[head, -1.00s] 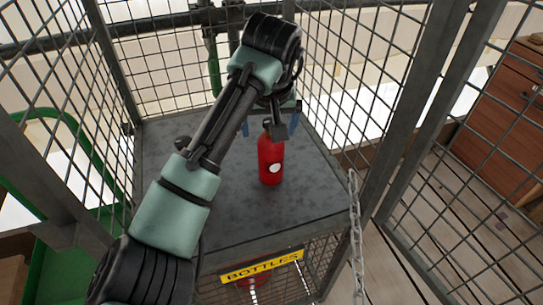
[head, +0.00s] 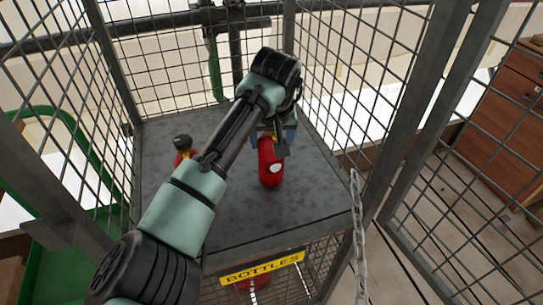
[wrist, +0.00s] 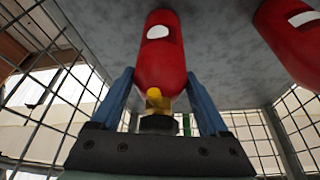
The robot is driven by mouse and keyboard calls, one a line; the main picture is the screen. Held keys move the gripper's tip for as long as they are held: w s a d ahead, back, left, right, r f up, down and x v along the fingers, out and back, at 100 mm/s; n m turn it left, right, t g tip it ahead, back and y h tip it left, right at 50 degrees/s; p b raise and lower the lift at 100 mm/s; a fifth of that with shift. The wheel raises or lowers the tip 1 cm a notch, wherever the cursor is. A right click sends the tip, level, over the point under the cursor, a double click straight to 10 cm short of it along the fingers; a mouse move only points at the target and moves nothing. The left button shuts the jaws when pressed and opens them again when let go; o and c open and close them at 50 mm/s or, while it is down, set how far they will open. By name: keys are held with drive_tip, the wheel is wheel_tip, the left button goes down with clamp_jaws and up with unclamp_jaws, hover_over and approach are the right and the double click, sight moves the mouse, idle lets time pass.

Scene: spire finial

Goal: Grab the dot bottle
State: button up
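The dot bottle (head: 271,164) is red with a white dot and stands upright on the grey platform (head: 310,195) inside the cage. In the wrist view, its red body (wrist: 160,45), yellow neck and black top show between my two blue fingers. My gripper (wrist: 158,82) is open around the bottle's neck and shoulder, with gaps beside the neck. The fingertips lie close to the shoulder; I cannot tell if they touch. In the head view my gripper (head: 273,140) is over the bottle's top and hides it.
A second red bottle (head: 182,158) with a black top stands to the left, mostly hidden behind my arm. Wire mesh walls (head: 155,60) enclose the platform's sides. A chain (head: 357,235) hangs at the front right, near a yellow BOTTLES sign (head: 262,267).

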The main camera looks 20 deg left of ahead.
clamp_jaws()
drive_tip(key=shift+r, duration=0.1)
